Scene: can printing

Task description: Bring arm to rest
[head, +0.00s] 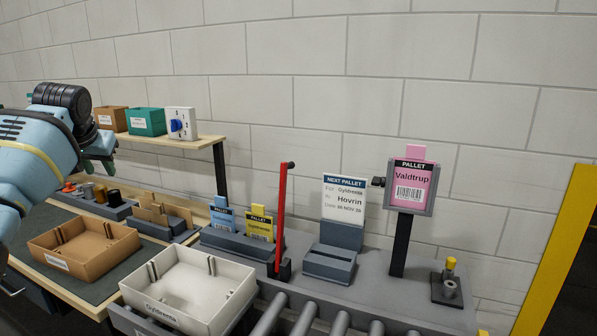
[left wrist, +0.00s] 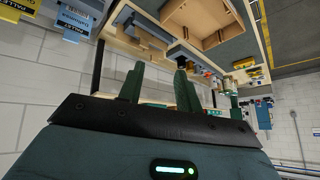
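My left arm comes in from the left edge of the head view, raised above the workbench. Its left gripper (head: 103,146) is in front of the wall shelf and partly hidden by the arm. In the left wrist view the left gripper (left wrist: 159,88) shows two dark green fingers standing apart with nothing between them. My right gripper is in neither view.
A brown tray (head: 115,252) sits on the bench mat. A white tray (head: 203,316) sits beside it, near the rollers (head: 300,320). The wall shelf (head: 196,143) holds boxes. A red post (head: 280,215) and a pink Valdtrup card (head: 412,184) stand farther right.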

